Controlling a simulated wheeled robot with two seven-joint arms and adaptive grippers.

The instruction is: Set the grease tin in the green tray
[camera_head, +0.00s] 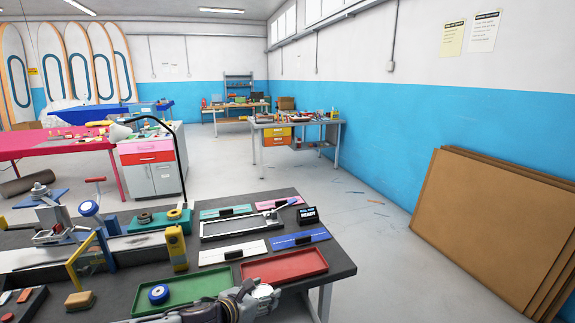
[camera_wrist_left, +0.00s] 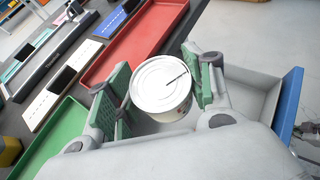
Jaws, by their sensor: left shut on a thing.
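The grease tin (camera_wrist_left: 160,85) is a white round can with a flat pale lid that carries a dark line. In the left wrist view it sits upright between the green finger pads of my left gripper (camera_wrist_left: 158,88), which is shut on it. In the head view my left gripper (camera_head: 245,297) is at the bottom, by the near right corner of the green tray; I cannot clearly make out the tin there. The green tray (camera_head: 207,280) lies near the table's front and also shows in the left wrist view (camera_wrist_left: 60,127). My right gripper is not in view.
A blue roll (camera_head: 159,293) lies in the green tray. A red tray (camera_head: 290,264) lies just right of it. A yellow device (camera_head: 176,248) stands behind the green tray. A white plate (camera_head: 230,252) and a blue plate (camera_head: 300,238) lie behind the trays.

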